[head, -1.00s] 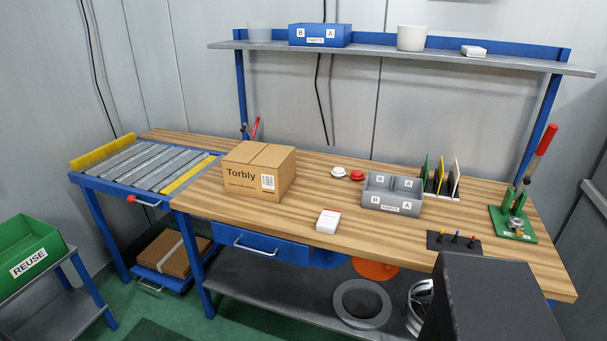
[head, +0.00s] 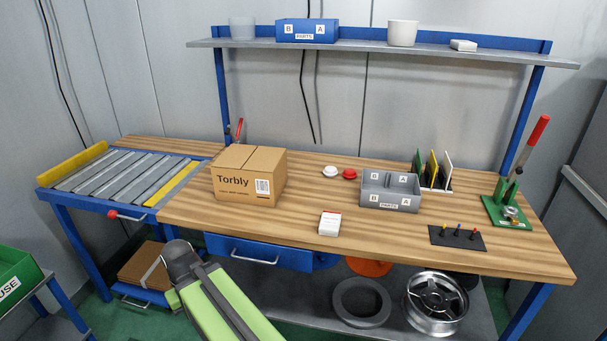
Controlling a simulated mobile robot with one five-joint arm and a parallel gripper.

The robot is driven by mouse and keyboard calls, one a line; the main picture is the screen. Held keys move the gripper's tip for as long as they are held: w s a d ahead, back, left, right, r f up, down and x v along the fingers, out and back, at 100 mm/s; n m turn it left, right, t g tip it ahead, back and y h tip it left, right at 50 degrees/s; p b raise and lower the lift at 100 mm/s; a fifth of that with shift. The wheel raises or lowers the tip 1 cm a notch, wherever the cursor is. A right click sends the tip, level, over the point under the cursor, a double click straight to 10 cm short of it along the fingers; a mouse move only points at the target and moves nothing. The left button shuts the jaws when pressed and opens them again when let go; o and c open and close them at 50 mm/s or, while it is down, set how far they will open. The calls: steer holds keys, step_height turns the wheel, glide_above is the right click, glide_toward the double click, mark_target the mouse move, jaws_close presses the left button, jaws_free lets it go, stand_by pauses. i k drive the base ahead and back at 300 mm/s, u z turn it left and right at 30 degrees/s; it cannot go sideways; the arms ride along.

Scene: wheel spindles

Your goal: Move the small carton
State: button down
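A small white carton with a red edge (head: 329,223) lies on the wooden workbench (head: 300,240), near its front edge. A larger brown cardboard box marked Torbly (head: 248,176) stands behind it to the left. Another small white box (head: 463,45) lies on the upper shelf at the right. My arm, green with a dark joint, reaches up from the bottom left, in front of the bench and its blue drawer. No gripper fingers show.
A grey parts bin (head: 390,191), red and white round pieces (head: 340,172) and a dark peg plate (head: 457,237) are on the bench. A roller conveyor (head: 120,175) adjoins at left. A green lever press (head: 507,205) stands at right. Bench surface around the carton is clear.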

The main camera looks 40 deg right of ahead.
mark_target(261, 188)
steer(key=u, duration=0.05)
steer(key=i, duration=1)
steer(key=z, duration=0.05)
